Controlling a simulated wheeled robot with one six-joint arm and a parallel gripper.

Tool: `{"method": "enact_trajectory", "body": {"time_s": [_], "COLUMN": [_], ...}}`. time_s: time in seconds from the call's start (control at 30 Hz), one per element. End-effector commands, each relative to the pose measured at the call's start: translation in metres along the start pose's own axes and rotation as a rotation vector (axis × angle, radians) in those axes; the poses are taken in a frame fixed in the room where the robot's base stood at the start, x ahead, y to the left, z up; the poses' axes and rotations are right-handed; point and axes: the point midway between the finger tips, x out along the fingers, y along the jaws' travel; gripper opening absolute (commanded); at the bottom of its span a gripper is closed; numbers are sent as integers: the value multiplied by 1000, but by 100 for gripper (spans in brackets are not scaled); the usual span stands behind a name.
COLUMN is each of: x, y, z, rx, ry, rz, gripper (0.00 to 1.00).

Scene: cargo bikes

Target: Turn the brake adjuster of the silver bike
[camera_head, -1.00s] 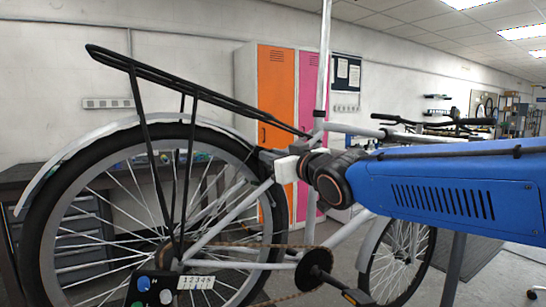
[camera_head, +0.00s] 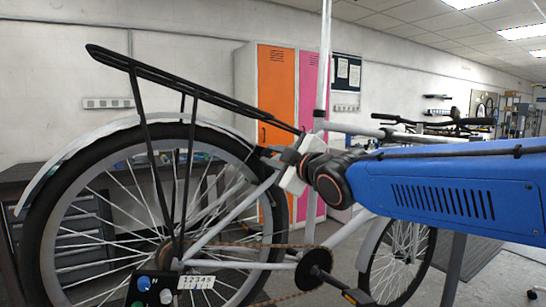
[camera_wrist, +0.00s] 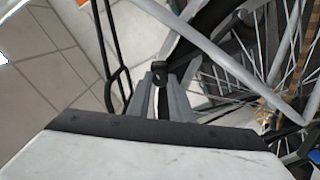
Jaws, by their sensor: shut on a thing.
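The silver bike (camera_head: 230,235) stands with its rear wheel at the left of the head view. My gripper (camera_head: 270,153) is at the rear brake area, beside the frame tubes above the wheel's right side. In the wrist view, my gripper (camera_wrist: 161,84) has its two grey fingers close together on a small dark knob, the brake adjuster (camera_wrist: 160,69). The knob shows at the fingertips, and part of it is hidden between them. In the head view the adjuster is too small and covered to make out. My gripper's white body is tilted.
A black rear rack (camera_head: 165,75) rises above the wheel, left of my gripper. Frame tubes and spokes (camera_wrist: 250,70) lie close on the right. Orange and pink lockers (camera_head: 277,95) stand behind.

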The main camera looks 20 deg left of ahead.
Motion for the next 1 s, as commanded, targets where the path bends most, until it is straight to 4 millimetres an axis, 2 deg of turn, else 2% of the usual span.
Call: {"method": "enact_trajectory", "body": {"time_s": [0.6, 1.0], "x": [0, 0], "y": [-2, -2], "z": [0, 1], "rx": [-534, -696], "ry": [0, 0], "rz": [-2, -2], "gripper": [0, 0]}}
